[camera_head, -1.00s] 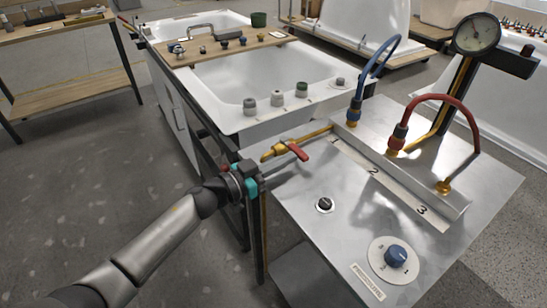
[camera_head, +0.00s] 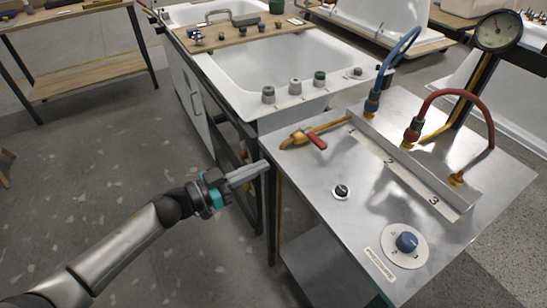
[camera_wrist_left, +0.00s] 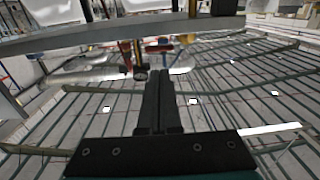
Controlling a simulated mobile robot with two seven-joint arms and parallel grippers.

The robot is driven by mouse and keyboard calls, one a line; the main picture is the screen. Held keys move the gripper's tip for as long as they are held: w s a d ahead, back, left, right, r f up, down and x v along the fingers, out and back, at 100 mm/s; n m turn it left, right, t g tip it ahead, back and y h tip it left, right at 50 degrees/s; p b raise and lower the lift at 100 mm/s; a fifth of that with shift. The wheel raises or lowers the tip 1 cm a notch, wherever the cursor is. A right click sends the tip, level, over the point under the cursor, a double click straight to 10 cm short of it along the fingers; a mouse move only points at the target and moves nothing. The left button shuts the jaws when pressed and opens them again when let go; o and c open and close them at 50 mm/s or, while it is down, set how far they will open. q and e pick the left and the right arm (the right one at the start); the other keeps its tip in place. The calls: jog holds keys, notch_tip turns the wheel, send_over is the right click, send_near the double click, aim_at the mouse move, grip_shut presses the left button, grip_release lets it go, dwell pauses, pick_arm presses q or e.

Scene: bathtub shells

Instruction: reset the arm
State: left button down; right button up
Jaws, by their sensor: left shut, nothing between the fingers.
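My left gripper (camera_head: 248,173) comes in from the left in the head view. Its fingers are shut with nothing between them. They point right, toward the left edge of the metal test bench (camera_head: 310,215), near the bench's front left corner post. In the left wrist view the closed dark fingers (camera_wrist_left: 160,85) stand together in the middle, with the underside of an edge above them. I cannot tell from the head view whether the fingertips touch the bench. My right gripper is not in view.
The bench carries a yellow valve with a red handle (camera_head: 316,140), a black knob (camera_head: 341,191), a blue dial (camera_head: 406,242), blue (camera_head: 398,55) and red (camera_head: 450,92) hoses and a gauge (camera_head: 497,31). A white bathtub (camera_head: 265,75) stands behind.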

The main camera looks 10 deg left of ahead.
pick_arm(q)
jog(key=s+a+f+n+g+y, duration=0.1)
jog(key=s+a+f+n+y, duration=0.15)
jog(key=f, duration=0.65)
jog(key=s+a+f+n+y, duration=0.2)
jog(key=s+a+f+y, duration=0.2)
jog(key=f, duration=0.5)
jog(key=s+a+f+n+g+y, duration=0.1)
jog(key=s+a+f+n+y, duration=0.2)
jog(key=f, duration=0.6)
jog(key=s+d+f+g+y, duration=0.1)
jog(key=s+f, duration=0.4)
jog(key=s, duration=0.5)
jog(key=s+d+f+g+y, duration=0.1)
jog(key=s+f+g, duration=0.4)
jog(key=s, duration=0.6)
jog(key=s+d+f+m+g+y, duration=0.1)
jog(key=s+d+f+g, duration=0.2)
jog(key=s+f, duration=0.3)
jog(key=s+g, duration=0.1)
jog(key=s, duration=0.4)
jog(key=shift+s+d+f, duration=0.25)
jog(key=shift+d, duration=0.05)
jog(key=shift+w, duration=0.1)
